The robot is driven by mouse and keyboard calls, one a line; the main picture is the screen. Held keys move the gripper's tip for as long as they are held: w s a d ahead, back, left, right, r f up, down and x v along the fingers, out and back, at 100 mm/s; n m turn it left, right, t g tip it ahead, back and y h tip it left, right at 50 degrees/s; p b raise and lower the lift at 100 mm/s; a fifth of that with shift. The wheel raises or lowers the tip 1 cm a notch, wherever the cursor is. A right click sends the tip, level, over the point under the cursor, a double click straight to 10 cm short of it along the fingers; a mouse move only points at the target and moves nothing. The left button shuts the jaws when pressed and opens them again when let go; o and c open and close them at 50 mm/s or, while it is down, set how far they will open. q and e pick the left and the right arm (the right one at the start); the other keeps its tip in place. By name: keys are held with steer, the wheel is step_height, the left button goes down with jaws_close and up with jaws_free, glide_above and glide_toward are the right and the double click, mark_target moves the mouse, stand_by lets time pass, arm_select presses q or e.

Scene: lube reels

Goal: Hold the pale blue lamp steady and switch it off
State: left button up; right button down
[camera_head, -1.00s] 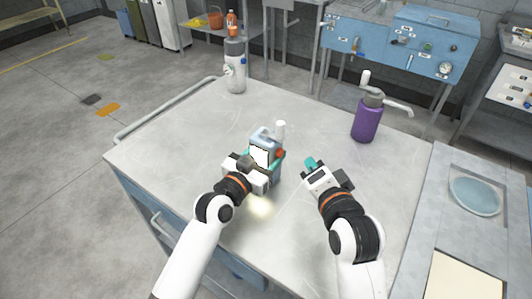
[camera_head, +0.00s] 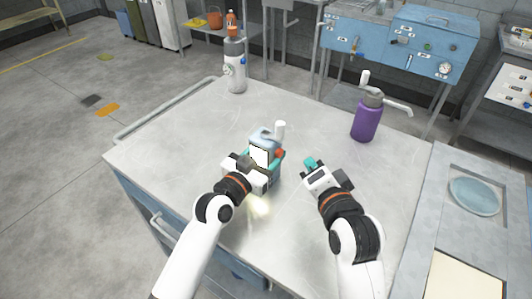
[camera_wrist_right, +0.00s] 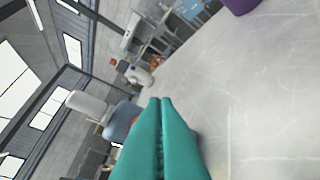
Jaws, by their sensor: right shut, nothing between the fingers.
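The pale blue lamp (camera_head: 265,136) stands on the metal table, with a white post on top and a red-orange knob (camera_head: 280,153) on its right side. A patch of light falls on the table below it. My left gripper (camera_head: 264,161) is at the lamp, with teal fingers around its body; the wrist hides part of the lamp. My right gripper (camera_head: 312,163) is shut and empty, a short way right of the lamp, apart from it. In the right wrist view its teal fingers (camera_wrist_right: 162,100) are together, and the lamp (camera_wrist_right: 121,120) shows behind them, partly hidden.
A purple pump bottle (camera_head: 366,118) stands at the table's back right. A white-grey bottle (camera_head: 235,66) stands at the far left corner. A side counter with a blue round dish (camera_head: 475,196) adjoins at the right. The tabletop (camera_head: 190,130) left of the lamp is clear.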

steer(key=s+d+r+n+t+h, duration=0.1)
steer(key=d+r+n+t, duration=0.1)
steer(key=d+n, duration=0.35)
steer(key=s+d+r+n+t+h, duration=0.2)
steer(key=d+n, duration=0.2)
steer(key=n, duration=0.2)
steer(key=s+a+r+n+t+y, duration=0.1)
steer(key=s+r+n+y, duration=0.25)
steer(key=n, duration=0.75)
steer(key=s+a+r+n+t+y, duration=0.1)
steer(key=s+r+n+y, duration=0.2)
steer(key=n, duration=0.9)
step_height(320, 180, up, 3)
steer(key=w+d+m+t+h, duration=0.1)
steer(key=w+d+m, duration=0.1)
steer(key=w+d, duration=0.1)
steer(key=w+a+f+m+g, duration=0.2)
steer(key=a+f+m+g, duration=0.1)
steer(key=f+m, duration=0.4)
steer(key=w+a+f+m+g, duration=0.2)
steer(key=a+f+m+g, duration=0.1)
steer(key=f+m+g, duration=0.2)
step_height(320, 180, down, 3)
steer(key=shift+w+a+f+m, duration=0.2)
steer(key=shift+w+m, duration=0.15)
steer(key=shift+m, duration=0.6)
